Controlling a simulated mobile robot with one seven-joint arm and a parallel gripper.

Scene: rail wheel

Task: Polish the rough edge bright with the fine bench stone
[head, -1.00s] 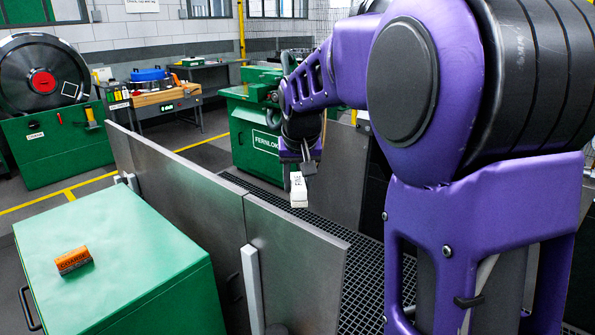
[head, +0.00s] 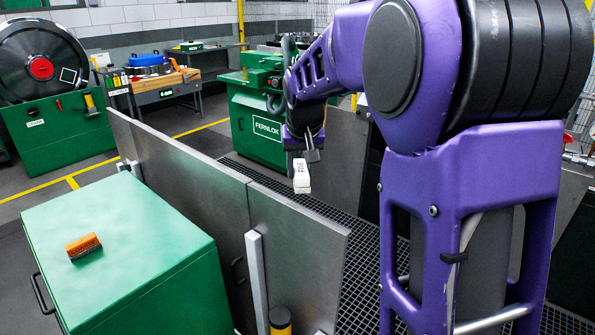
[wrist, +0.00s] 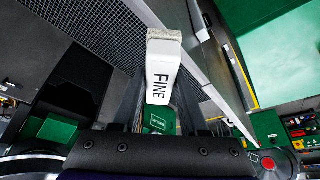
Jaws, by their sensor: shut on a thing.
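My gripper (head: 300,153) is shut on a white block marked FINE (head: 301,178), the fine stone, and holds it in the air above the floor grating, beside the grey panels. The stone also shows in the wrist view (wrist: 162,80), with its grey, rough-looking end pointing away from the gripper. An orange block (head: 83,246), its dark lettering hard to read, lies on the green cabinet top. A large dark wheel with a red hub (head: 41,68) stands at the far left, well away from the gripper. I cannot pick out the rough edge in either view.
Grey metal panels (head: 190,165) stand between the green cabinet (head: 150,215) and the grating (head: 358,285). A green FERNLOK machine (head: 262,135) stands behind my gripper. A bench with a blue item (head: 165,92) is at the back. Most of the cabinet top is bare.

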